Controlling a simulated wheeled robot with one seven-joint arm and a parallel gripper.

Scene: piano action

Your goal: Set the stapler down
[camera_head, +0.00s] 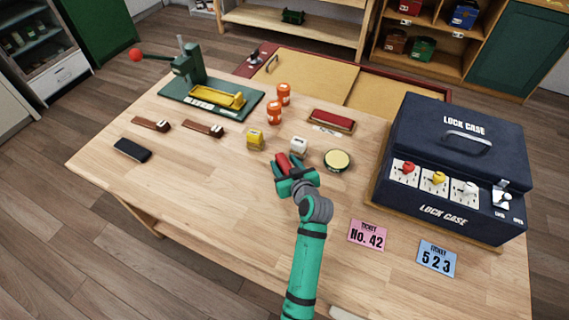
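My gripper (291,170) is over the middle of the wooden table, with its teal fingers around a small red object (282,162). The fingers hide much of this object, and I cannot tell if it is the stapler or whether it touches the table. A long, low red item (331,120) lies farther back to the right, with a small white strip in front of it. I cannot tell if that is a stapler either.
A dark blue lock case (445,210) fills the right side. The table (215,185) is bare at front left.

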